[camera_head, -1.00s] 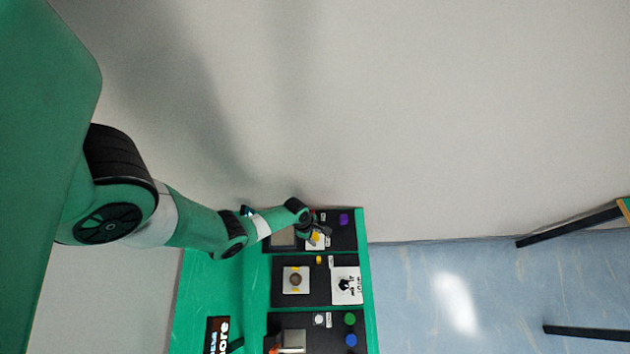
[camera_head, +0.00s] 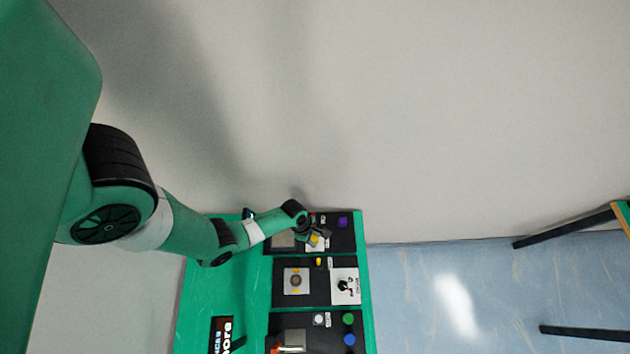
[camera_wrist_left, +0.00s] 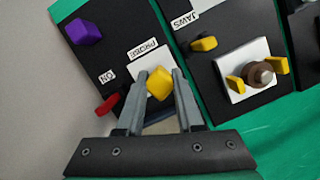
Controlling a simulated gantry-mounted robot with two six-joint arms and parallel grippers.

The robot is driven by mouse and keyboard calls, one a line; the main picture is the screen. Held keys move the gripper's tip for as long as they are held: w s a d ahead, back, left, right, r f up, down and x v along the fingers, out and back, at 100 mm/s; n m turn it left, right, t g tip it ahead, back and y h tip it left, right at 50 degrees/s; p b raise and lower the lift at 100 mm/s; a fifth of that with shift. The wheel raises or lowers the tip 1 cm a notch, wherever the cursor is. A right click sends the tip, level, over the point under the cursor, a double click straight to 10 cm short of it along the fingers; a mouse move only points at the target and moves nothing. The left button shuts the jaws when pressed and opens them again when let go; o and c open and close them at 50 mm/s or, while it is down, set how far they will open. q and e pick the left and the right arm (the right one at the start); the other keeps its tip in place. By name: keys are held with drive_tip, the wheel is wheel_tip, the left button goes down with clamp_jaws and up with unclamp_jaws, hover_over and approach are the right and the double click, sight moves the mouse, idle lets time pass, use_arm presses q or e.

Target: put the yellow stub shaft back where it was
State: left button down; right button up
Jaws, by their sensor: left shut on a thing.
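My left gripper (camera_head: 318,235) is over the back panel of the green bench. In the left wrist view its two grey fingers (camera_wrist_left: 161,86) are shut on a yellow piece, the yellow stub shaft (camera_wrist_left: 160,83), seen nearly end-on. The yellow shaft also shows in the head view (camera_head: 314,240). Behind it lies a white plate (camera_wrist_left: 151,63) by the PROBE label. I cannot tell whether the shaft touches the plate. My right gripper is not in view.
Near the gripper are a red knob (camera_wrist_left: 107,104) and a purple knob (camera_wrist_left: 84,31). On the neighbouring panel are a yellow knob (camera_wrist_left: 203,44) by the JAWS label and a round brown part (camera_wrist_left: 262,73) between two yellow jaws. A wall (camera_head: 450,120) stands behind the bench.

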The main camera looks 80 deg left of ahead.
use_arm(q)
drive_tip(key=s+d+r+p, duration=0.3)
drive_tip(key=s+d+r, duration=0.3)
drive_tip(key=d, duration=0.5)
wheel_tip(320, 180, up, 2)
drive_tip(key=shift+d+r, duration=0.15)
drive_tip(key=shift+r, duration=0.05)
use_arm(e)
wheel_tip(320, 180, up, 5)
